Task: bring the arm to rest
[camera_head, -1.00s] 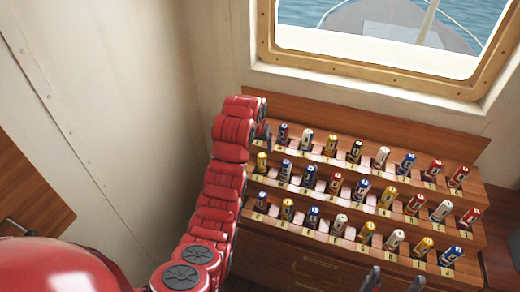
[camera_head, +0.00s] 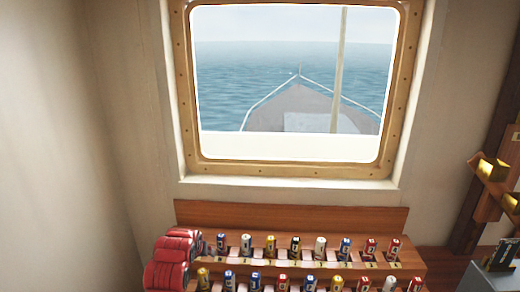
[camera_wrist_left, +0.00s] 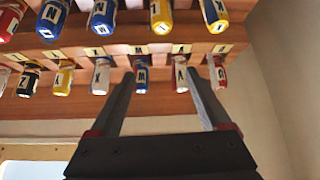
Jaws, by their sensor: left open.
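My red left arm (camera_head: 172,262) comes in at the lower left of the head view, beside the left end of a wooden rack. Its gripper is hidden or too small to make out there. In the left wrist view my left gripper (camera_wrist_left: 162,82) is open, with its two dark fingers spread apart. The fingers reach toward a rack row of small lettered cylinders. My right gripper is out of view.
The stepped wooden rack (camera_head: 300,213) holds rows of coloured lettered cylinders below a framed window (camera_head: 185,100). A plain wall (camera_head: 60,130) stands close on the left. Brass fittings (camera_head: 490,168) and a grey box (camera_head: 490,278) are at the right.

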